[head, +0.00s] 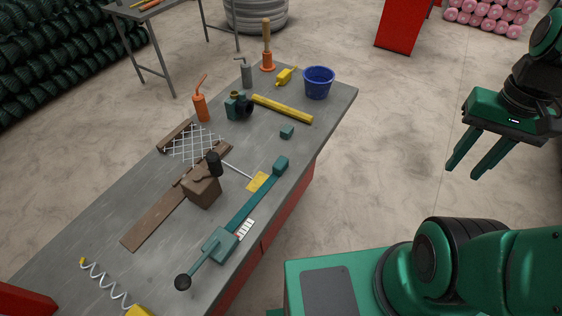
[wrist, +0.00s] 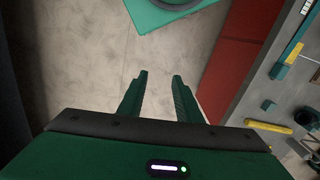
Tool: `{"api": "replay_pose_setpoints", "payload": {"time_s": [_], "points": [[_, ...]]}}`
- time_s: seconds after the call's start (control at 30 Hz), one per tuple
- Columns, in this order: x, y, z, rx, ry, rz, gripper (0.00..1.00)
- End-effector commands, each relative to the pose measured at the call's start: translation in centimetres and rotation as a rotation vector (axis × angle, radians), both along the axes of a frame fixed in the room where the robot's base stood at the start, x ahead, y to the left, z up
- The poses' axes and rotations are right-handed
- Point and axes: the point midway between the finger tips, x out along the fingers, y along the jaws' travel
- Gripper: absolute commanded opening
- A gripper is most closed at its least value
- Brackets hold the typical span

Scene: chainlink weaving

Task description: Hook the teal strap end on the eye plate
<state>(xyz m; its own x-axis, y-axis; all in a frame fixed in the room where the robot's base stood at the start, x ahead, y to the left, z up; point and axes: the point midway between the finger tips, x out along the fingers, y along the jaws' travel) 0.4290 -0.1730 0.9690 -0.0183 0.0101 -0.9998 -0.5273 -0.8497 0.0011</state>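A teal strap (head: 252,199) lies along the right side of the grey bench. It runs from a teal ratchet block (head: 220,244) with a black-knobbed handle to a teal end block (head: 281,164). That end also shows in the wrist view (wrist: 279,71). A separate small teal block (head: 287,132) sits beyond the end, apart from it; I cannot tell whether it is the eye plate. A yellow plate (head: 258,181) lies beside the strap. My gripper (head: 464,168) is off the bench to the right, open and empty, with fingers apart in the wrist view (wrist: 158,75).
The grey bench (head: 62,241) holds a brown block (head: 201,188) with a black knob, wire mesh (head: 197,144), a yellow bar (head: 283,109), a blue bucket (head: 318,82) and orange tools. Open floor lies between the bench and my gripper.

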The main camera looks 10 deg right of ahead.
Motion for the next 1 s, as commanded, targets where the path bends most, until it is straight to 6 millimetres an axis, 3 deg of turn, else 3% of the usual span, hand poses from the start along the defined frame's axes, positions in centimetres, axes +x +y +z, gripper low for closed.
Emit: {"api": "replay_pose_setpoints", "payload": {"time_s": [0.03, 0.1, 0.2, 0.33, 0.47, 0.57, 0.73, 0.87, 1.0], "points": [[0.0, 0.0, 0.0, 0.000, 0.000, 0.000, 0.36], [-0.7, 0.1, 0.4, 0.000, -0.008, 0.014, 0.45], [0.0, 0.2, 0.6, -0.004, -0.013, 0.104, 0.45], [3.6, 1.0, 0.5, -0.016, -0.005, 0.396, 0.45], [8.5, 4.2, 0.1, -0.026, 0.003, 0.849, 0.45], [12.1, 7.9, -0.6, -0.028, 0.007, 1.219, 0.45], [16.9, 15.9, -2.4, -0.022, 0.013, 1.846, 0.45], [18.9, 22.8, -4.3, -0.007, 0.012, 2.302, 0.45], [19.4, 29.3, -6.3, 0.012, 0.002, 2.691, 0.45]]}}
